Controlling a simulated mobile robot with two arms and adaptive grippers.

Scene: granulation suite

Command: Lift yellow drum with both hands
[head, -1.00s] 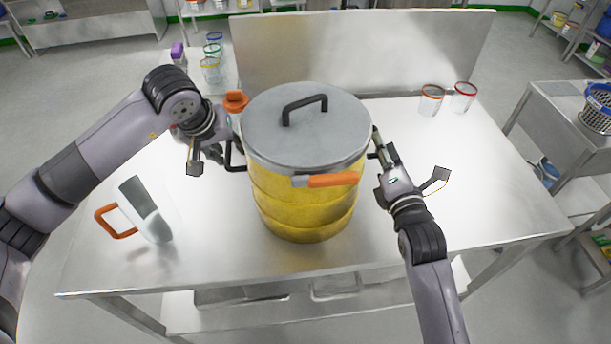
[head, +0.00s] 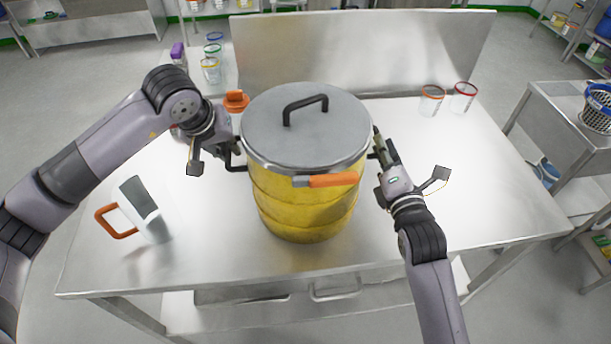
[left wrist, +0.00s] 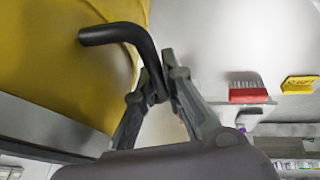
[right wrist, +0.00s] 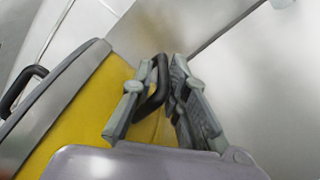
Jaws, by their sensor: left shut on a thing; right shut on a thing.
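The yellow drum (head: 305,208) stands upright on the steel table, with a grey lid (head: 275,130) and a black lid handle. I see no clear gap under it. My left gripper (head: 229,153) is shut on the black side handle at the drum's left; this handle (left wrist: 115,35) passes between the fingers in the left wrist view. My right gripper (head: 377,158) is shut on the opposite side handle, which shows between the fingers in the right wrist view (right wrist: 154,92). An orange-handled clasp (head: 333,181) is at the front of the lid rim.
The steel table (head: 480,220) has free room at the right. Clear beakers (head: 431,100) stand at the back right, before a raised back panel (head: 360,50).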

